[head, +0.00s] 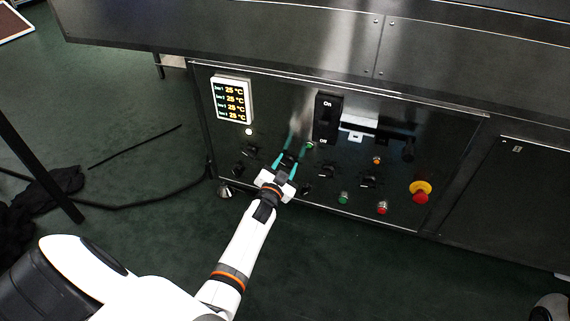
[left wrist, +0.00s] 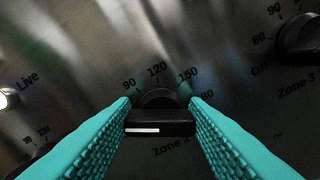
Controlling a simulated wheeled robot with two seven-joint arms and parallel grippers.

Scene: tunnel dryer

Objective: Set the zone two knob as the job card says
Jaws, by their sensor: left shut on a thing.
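The zone two knob (left wrist: 160,123) is a black bar knob on the dark panel, seen in the left wrist view with "Zone 2" printed below it. Its white line lies on the left half of the bar and points left. The numbers 90, 120 and 150 show above it, with another at the upper right; the left part of the scale is hidden behind a finger. My left gripper (head: 289,159) has its teal fingers shut on the knob, one on each side. My right gripper is not in view. I cannot make out a job card.
A display (head: 232,99) reads 25 °C on several lines. A black On/Off switch (head: 327,117), a red emergency button (head: 420,191) on yellow, and green (head: 343,198) and red (head: 382,207) buttons are on the panel. The zone three knob (left wrist: 299,38) is at upper right.

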